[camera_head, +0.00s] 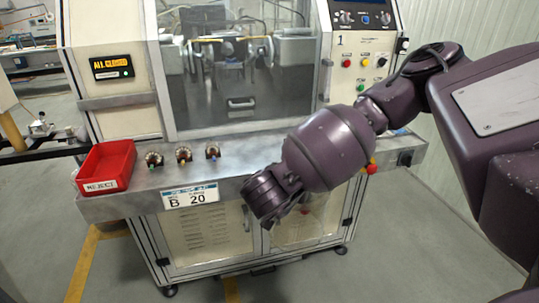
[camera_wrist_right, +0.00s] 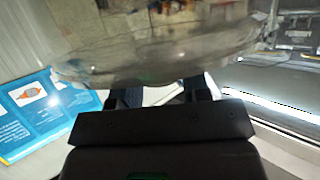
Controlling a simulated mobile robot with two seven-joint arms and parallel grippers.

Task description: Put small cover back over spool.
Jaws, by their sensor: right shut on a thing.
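A glossy, see-through or mirror-like rounded piece (camera_wrist_right: 160,50), which looks like the small cover, fills the upper part of the right wrist view. My right gripper (camera_wrist_right: 161,95) is shut on its lower edge, with both dark fingers against it. In the head view my right arm comes in from the right and its wrist hangs before the machine's front ledge. I cannot make out the spool in either view. My left gripper is not in view.
The winding machine (camera_head: 118,108) stands ahead with a metal ledge (camera_head: 245,164). A red reject bin (camera_head: 106,166) and several small wound parts (camera_head: 183,154) sit on the ledge's left side. A blue printed sheet (camera_wrist_right: 45,110) shows in the right wrist view.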

